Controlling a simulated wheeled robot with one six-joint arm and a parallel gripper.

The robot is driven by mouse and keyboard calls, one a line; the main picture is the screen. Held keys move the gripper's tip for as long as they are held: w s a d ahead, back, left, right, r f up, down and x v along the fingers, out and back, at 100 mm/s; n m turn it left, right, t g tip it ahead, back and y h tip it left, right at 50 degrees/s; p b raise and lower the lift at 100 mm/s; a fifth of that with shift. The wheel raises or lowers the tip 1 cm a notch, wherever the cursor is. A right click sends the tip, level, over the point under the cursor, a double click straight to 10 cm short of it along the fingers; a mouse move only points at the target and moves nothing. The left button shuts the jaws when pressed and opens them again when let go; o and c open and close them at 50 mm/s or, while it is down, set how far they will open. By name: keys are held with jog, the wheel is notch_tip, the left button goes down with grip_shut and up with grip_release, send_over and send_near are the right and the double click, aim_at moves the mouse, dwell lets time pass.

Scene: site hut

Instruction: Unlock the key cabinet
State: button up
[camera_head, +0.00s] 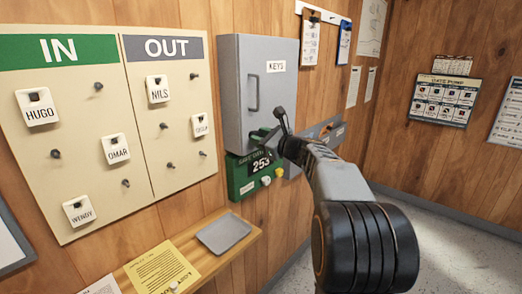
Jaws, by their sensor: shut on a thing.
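The grey key cabinet (248,62), labelled KEYS, hangs on the wood wall in the middle. Its door is shut, with a bar handle (254,92) on the front. My gripper (268,138) is at the lower part of the cabinet front, above the green box. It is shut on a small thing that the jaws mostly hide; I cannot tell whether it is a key. The cabinet's lock is not visible behind the jaws. My arm reaches in from the lower right.
A green box (240,187) with number 253 and two knobs is below the cabinet. The IN/OUT tag board (85,170) is left. A shelf (205,258) below holds a grey tray (223,235) and yellow sheet (160,270). Clipboards (311,40) hang to the right.

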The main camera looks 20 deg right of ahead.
jog(key=n+b, duration=1)
jog(key=shift+f, duration=0.15)
jog(key=shift+n+b, duration=0.4)
jog(key=shift+n, duration=0.1)
jog(key=o, duration=0.9)
jog(key=b+v, duration=0.1)
jog(key=v, duration=1.2)
jog(key=shift+s+d, duration=0.15)
jog(key=shift+s, duration=0.25)
